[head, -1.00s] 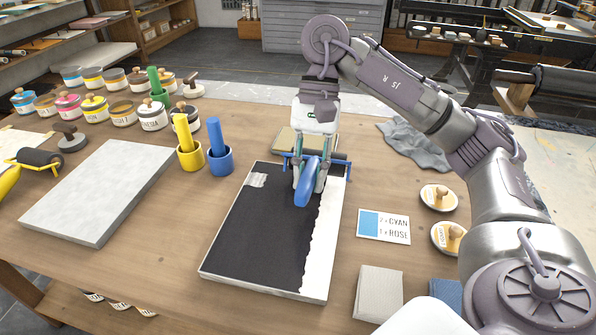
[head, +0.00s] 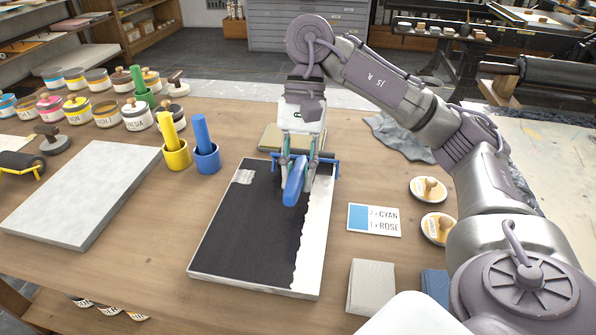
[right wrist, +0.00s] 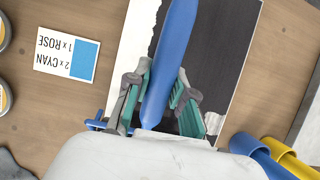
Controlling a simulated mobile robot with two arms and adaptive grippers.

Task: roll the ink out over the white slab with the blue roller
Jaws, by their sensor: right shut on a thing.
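The white slab (head: 312,240) lies on the bench in front of me. Black ink (head: 245,230) covers most of it, with a ragged right edge. A bare white strip runs along the right side, and a small pale patch (head: 243,177) shows at the far left corner. My right gripper (head: 297,184) is shut on the handle of the blue roller (head: 293,190), at the slab's far right. The handle points toward me, and the gripper hides part of the roller's far end. In the right wrist view the blue handle (right wrist: 172,50) sits between the fingers. My left gripper is out of view.
A pale grey slab (head: 80,190) lies at left beside a yellow-framed roller (head: 20,165). Yellow (head: 176,157) and blue (head: 207,160) cups stand just left of the white slab. Ink jars line the back left.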

